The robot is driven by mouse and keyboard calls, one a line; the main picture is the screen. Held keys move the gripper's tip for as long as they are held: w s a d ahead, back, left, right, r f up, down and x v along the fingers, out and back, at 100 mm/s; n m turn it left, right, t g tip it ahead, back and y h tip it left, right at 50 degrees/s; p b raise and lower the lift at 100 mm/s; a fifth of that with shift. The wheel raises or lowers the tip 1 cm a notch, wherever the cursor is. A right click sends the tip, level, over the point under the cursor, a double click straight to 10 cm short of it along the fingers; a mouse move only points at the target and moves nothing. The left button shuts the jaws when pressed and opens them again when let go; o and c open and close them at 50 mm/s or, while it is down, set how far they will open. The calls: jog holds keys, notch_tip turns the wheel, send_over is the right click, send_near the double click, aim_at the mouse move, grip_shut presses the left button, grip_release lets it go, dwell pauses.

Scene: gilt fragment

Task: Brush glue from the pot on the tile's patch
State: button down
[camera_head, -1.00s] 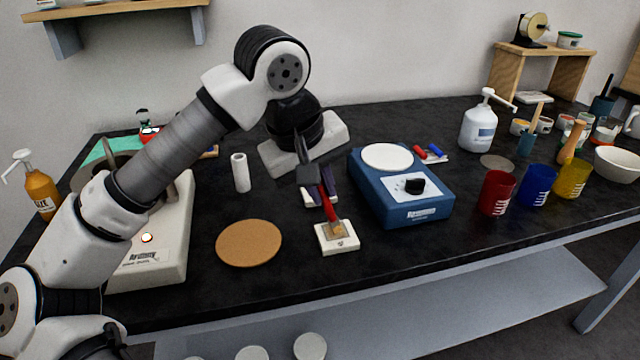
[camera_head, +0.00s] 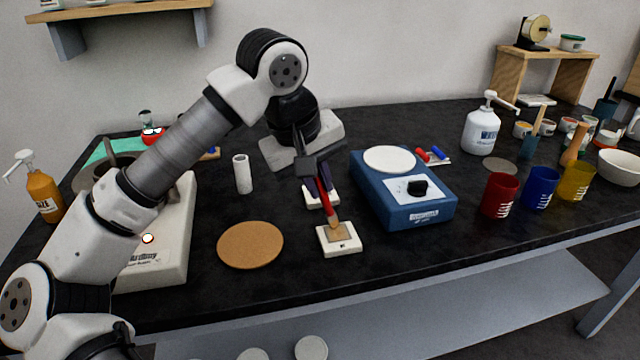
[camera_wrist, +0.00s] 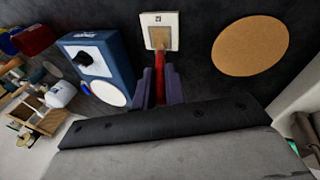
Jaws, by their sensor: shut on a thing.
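A brush with a red handle (camera_head: 329,206) is in my gripper (camera_head: 318,187), which is shut on it. Its tan bristles point down at the tile. The small cream tile (camera_head: 351,247) lies flat on the black bench and has a brownish patch (camera_head: 342,233) on top. The bristle tip is at the patch, seemingly touching it. In the wrist view the red handle (camera_wrist: 160,78) runs between the fingers (camera_wrist: 160,92) to the tile (camera_wrist: 172,18). Bristles and patch are alike in colour, so glue cannot be told. I cannot tell which vessel is the glue pot.
A blue device with a white disc (camera_head: 412,213) stands right of the tile. A round cork mat (camera_head: 250,245) lies to the left, and a white cylinder (camera_head: 243,174) stands behind it. Red (camera_head: 499,196), blue (camera_head: 540,188) and yellow cups stand at the right.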

jog(key=shift+b, duration=0.6)
jog(key=s, duration=0.1)
jog(key=s+b, duration=0.1)
jog(key=shift+s+d+f, duration=0.1)
jog(key=shift+s+d, duration=0.25)
jog(key=shift+d, duration=0.05)
dwell(2.3)
notch_tip(320, 180, up, 6)
jog(key=p, duration=0.4)
dwell(0.3)
